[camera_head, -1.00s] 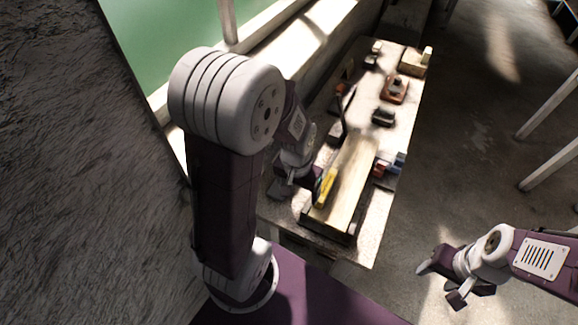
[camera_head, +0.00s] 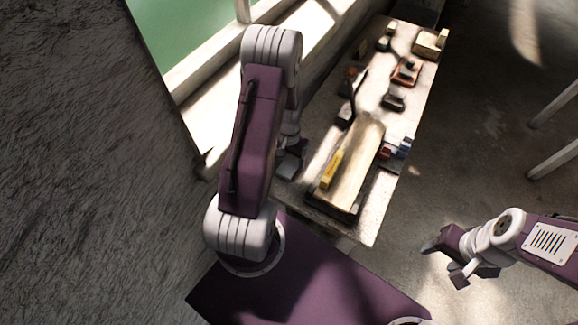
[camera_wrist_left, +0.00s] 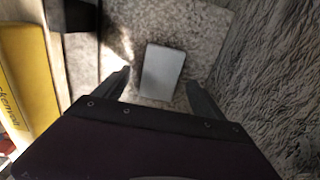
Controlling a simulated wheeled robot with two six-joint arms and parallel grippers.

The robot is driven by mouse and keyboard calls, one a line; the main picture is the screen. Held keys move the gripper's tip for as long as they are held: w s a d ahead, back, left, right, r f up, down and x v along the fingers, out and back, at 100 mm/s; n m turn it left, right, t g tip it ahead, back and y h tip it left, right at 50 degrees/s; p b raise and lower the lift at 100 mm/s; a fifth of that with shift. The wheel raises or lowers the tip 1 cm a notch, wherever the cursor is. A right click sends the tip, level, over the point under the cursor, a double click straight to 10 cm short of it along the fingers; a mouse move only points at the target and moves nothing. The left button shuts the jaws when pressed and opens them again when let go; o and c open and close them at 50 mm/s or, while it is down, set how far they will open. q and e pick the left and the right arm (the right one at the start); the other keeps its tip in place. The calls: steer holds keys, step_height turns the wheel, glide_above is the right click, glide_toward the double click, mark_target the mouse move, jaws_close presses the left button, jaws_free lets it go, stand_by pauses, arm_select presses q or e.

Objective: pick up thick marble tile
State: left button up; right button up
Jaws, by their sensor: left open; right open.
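A pale grey rectangular slab, which looks like the marble tile (camera_wrist_left: 162,72), lies on the speckled bench top in the left wrist view. My left gripper (camera_wrist_left: 158,92) is open, with one finger on each side of the slab in that view. The slab is not held, and I cannot tell how far above it the fingertips are. In the head view my left gripper (camera_head: 290,160) is at the near left part of the bench, and I cannot make out the slab clearly there. My right gripper (camera_head: 449,262) is open and empty, off to the right of the bench.
A yellow tool (camera_head: 331,169) lies on a long wooden board (camera_head: 362,160) right of my left gripper; it fills the left of the wrist view (camera_wrist_left: 27,85). Several tools stand farther along the bench (camera_head: 372,225). A rough wall (camera_wrist_left: 275,75) is close on the right in the wrist view.

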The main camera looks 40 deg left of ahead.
arm_select(q)
step_height(320, 180, down, 3)
steer(key=shift+w+a+r, duration=0.1)
steer(key=shift+w+r, duration=0.05)
steer(key=shift+r, duration=0.1)
jaws_close()
steer(key=shift+r, duration=0.55)
step_height(320, 180, up, 3)
steer(key=shift+r, duration=0.1)
steer(key=w+a+r, duration=0.2)
steer(key=w+r, duration=0.1)
steer(key=w, duration=0.2)
steer(key=w+a+r+b, duration=0.1)
steer(key=w+r, duration=0.2)
steer(key=w, duration=0.3)
steer(key=shift+a+r, duration=0.35)
steer(key=shift+a, duration=0.05)
